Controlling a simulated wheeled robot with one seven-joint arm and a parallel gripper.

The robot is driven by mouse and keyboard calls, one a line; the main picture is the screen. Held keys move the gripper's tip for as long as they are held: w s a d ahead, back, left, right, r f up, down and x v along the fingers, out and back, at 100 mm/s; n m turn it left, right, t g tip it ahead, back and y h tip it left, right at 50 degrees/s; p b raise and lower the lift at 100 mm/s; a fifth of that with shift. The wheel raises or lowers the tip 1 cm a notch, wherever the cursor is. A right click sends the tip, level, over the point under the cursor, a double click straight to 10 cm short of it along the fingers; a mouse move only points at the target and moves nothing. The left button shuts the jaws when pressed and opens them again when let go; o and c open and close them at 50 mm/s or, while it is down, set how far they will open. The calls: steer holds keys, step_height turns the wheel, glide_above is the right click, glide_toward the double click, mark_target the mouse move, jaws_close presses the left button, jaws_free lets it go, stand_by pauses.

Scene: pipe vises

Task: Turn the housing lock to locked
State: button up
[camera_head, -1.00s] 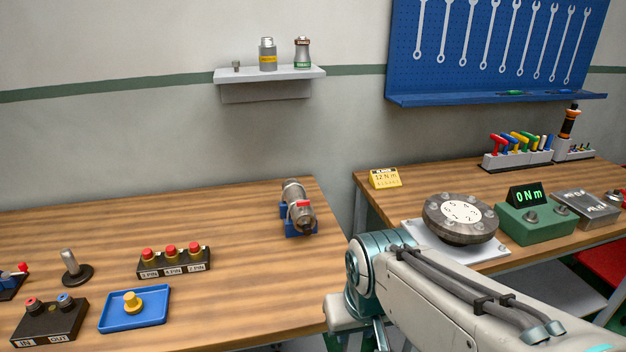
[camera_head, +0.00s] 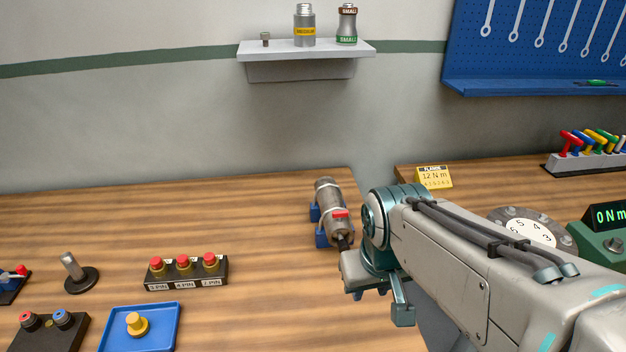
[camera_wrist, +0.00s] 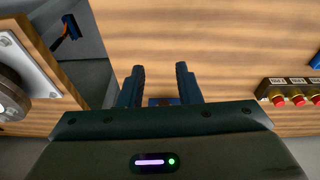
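A grey metal cylindrical housing (camera_head: 326,192) lies in a blue cradle (camera_head: 322,238) near the right end of the left bench. It has a red patch (camera_head: 341,214) on its near part and a dark tip at its near end. I cannot make out the lock or its setting. My gripper (camera_head: 378,300) is just right of and nearer than the housing, partly hidden by my arm. In the wrist view my gripper (camera_wrist: 162,82) has its fingers apart, with nothing held between them. A small blue part, perhaps the cradle, shows low between them.
Left on the bench are a block of red-topped connectors (camera_head: 184,270), a blue tray (camera_head: 140,330) with a yellow piece, and a metal lever (camera_head: 73,267). A wall shelf (camera_head: 305,49) holds two canisters. A gap separates the right bench, with a yellow torque sign (camera_head: 434,177).

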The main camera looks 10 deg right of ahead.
steer(key=w+a+r+n+g+h+p, duration=0.2)
steer(key=w+r+n, duration=0.55)
steer(key=w, duration=0.35)
steer(key=n+h+p, duration=0.2)
steer(key=n, duration=0.8)
glide_toward(339, 212)
steer(key=shift+g, duration=0.3)
steer(key=x, duration=0.8)
steer(key=shift+w, duration=0.25)
jaws_close()
